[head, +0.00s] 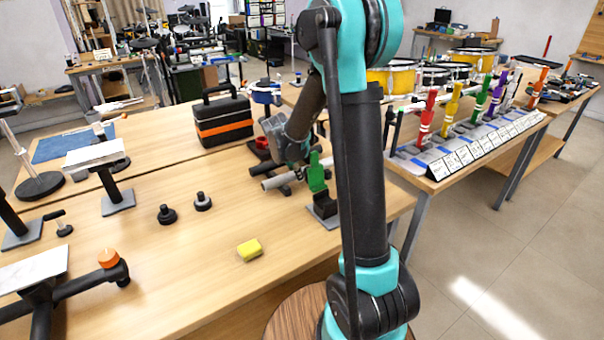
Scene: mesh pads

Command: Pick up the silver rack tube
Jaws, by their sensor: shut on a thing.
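The silver rack tube (272,184) shows as a short light-grey cylinder near the right end of the wooden table. My gripper (294,168) comes down over it from above and is shut on it. The fingertips are small and partly hidden against dark parts, and the tube's right part is covered by the gripper and a green piece. I cannot tell whether the tube is clear of what lies beneath it.
A green upright clamp piece (317,172) on a dark block stands just right of the tube. A black-and-orange toolbox (222,118) is behind left, with a red part (262,143) beside it. A yellow block (249,249) lies in front, with bare tabletop around it.

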